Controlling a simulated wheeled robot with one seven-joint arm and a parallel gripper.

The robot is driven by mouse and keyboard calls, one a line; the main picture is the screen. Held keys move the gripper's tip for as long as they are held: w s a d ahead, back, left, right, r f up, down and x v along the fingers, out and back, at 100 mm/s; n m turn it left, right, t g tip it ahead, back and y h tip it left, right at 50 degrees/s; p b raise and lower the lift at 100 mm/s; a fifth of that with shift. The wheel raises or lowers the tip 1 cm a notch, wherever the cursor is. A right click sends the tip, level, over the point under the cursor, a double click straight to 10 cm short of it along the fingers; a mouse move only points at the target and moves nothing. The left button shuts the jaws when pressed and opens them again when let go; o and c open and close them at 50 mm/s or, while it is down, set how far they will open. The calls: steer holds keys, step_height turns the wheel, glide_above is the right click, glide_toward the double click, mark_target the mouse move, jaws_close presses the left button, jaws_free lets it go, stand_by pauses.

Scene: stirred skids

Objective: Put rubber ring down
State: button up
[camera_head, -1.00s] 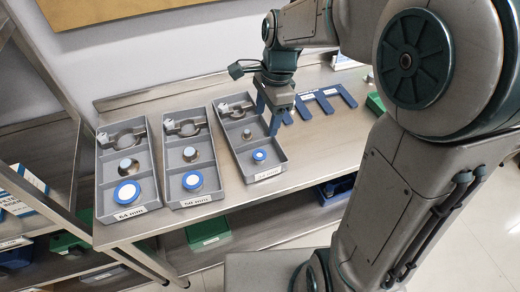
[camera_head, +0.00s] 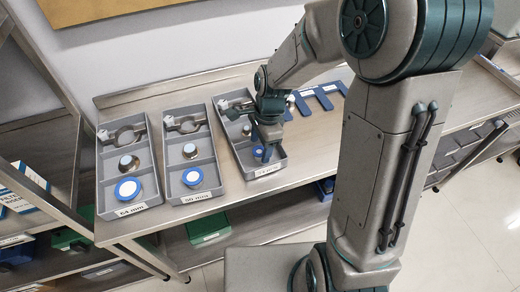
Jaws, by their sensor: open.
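Three grey trays stand side by side on the steel bench: a left tray (camera_head: 101,190), a middle tray (camera_head: 168,187) and a right tray (camera_head: 247,172). My gripper (camera_head: 264,152) is open and low over the right tray's front compartment. Blue shows at its fingertips there; I cannot tell fingertip from ring. The gripper mostly hides that tray's ring. No separate rubber ring is clearly visible.
Metal clamps (camera_head: 125,134) and small metal cylinders (camera_head: 128,163) sit in the trays' rear and middle compartments. Blue flat pieces (camera_head: 322,97) lie right of the right tray. Green bins (camera_head: 208,229) stand on the shelf below. The bench right of my arm has clear room.

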steer(key=shift+f, duration=0.25)
stand_by(0.4)
steer(key=c, duration=1.1)
steer(key=shift+r, duration=0.15)
steer(key=shift+c, duration=0.2)
